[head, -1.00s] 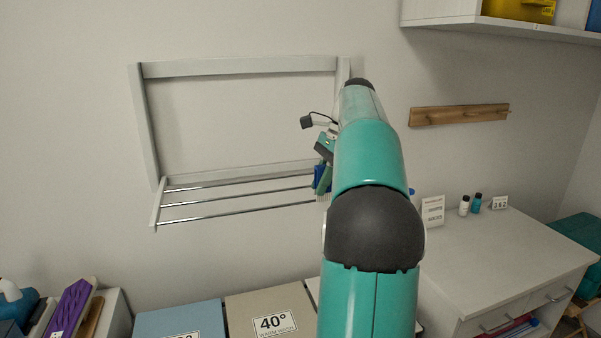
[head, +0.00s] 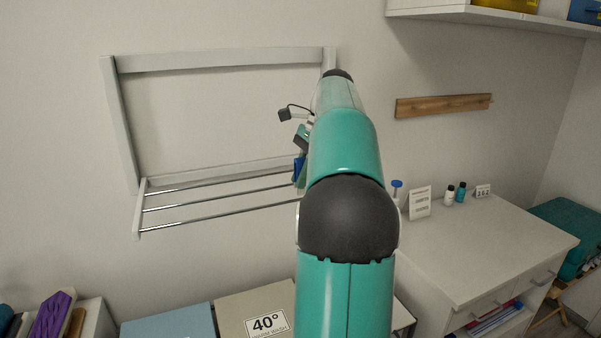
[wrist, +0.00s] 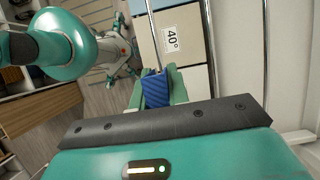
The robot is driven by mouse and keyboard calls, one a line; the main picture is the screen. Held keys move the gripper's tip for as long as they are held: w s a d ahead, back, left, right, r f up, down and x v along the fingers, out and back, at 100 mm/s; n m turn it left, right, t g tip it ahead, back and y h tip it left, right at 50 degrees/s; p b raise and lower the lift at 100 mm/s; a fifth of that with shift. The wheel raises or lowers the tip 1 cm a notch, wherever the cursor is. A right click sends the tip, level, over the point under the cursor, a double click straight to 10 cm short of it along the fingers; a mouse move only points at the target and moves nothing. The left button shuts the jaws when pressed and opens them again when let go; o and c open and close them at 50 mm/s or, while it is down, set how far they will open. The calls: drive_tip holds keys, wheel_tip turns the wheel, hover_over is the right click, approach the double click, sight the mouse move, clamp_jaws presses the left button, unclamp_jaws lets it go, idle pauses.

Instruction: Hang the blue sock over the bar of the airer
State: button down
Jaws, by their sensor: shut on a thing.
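The airer (head: 120,120) is a white wall frame with three thin metal bars (head: 215,217) folded out at its bottom. My gripper (wrist: 158,80) is shut on the blue sock (wrist: 155,92), a ribbed bundle between its green fingers. In the head view a little of the sock (head: 298,168) shows at the right end of the bars, and my arm hides most of the gripper. In the wrist view one bar (wrist: 152,25) runs up to the sock and is hidden beyond it. I cannot tell whether they touch.
Below the airer stand a blue-lidded box (head: 170,326) and a beige box marked 40° (head: 240,310). A white cabinet (head: 470,245) with bottles and small signs is at the right. A wooden peg rail (head: 440,105) and a shelf (head: 450,14) are on the wall.

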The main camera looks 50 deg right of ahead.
wheel_tip(320, 180, down, 9)
idle(1.8)
drive_tip(key=shift+f, duration=0.1)
drive_tip(key=c, duration=1.3)
unclamp_jaws()
drive_tip(key=shift+d, duration=0.1)
drive_tip(key=v, duration=1.3)
drive_tip(key=shift+s+r, duration=0.1)
drive_tip(key=shift+r, duration=0.35)
drive_tip(key=shift+s, duration=0.1)
